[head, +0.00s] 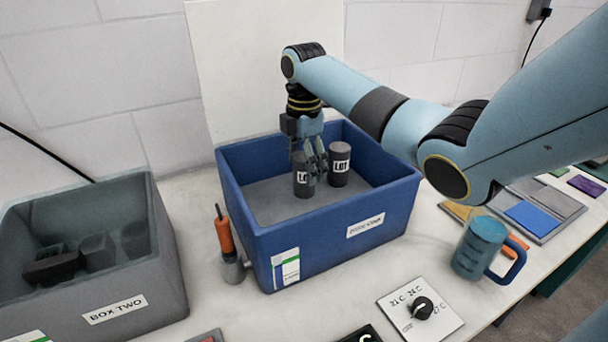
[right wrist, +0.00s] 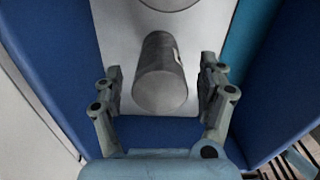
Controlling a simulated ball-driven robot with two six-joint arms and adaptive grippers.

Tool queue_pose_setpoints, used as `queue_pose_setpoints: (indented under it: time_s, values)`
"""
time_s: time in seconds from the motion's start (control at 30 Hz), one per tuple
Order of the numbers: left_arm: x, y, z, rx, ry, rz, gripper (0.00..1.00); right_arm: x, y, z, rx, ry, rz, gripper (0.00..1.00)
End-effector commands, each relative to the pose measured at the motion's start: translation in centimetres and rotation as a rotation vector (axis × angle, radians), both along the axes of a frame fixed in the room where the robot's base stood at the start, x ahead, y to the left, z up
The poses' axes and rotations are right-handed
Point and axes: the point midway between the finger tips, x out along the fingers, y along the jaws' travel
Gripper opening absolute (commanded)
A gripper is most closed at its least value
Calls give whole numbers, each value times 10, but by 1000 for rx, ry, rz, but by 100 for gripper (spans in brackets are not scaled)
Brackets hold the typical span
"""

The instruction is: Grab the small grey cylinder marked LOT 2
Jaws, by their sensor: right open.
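Two dark grey cylinders with white labels stand in the blue box (head: 262,255). The left cylinder (head: 301,188) shows part of a label and is partly hidden by my right gripper. The right cylinder (head: 340,168) shows "LOT"; I cannot read a number on either. My right gripper (head: 315,172) points down into the box, open. In the right wrist view, one cylinder (right wrist: 160,80) lies between the spread fingers, with gaps on both sides. Part of the other cylinder (right wrist: 168,3) shows at the top edge. My left gripper is out of view.
A grey box marked BOX TWO (head: 165,235) with dark items stands at the left. An orange-handled tool (head: 224,235) stands between the boxes. A blue mug (head: 480,248) and a dial plate (head: 420,308) are at the right and front.

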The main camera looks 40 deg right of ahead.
Motion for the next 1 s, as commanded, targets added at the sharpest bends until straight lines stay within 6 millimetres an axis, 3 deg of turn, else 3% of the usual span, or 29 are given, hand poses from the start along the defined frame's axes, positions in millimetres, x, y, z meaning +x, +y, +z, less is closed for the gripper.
queue_pose_setpoints:
  time_s: [0.13,0.7,1.0]
  values:
    - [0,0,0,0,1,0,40,0,0,0,0,0,0,72]
    - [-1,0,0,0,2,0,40,0,0,1,0,0,-1,0]
    - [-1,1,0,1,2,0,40,1,-1,5,-2,-3,-1,0]
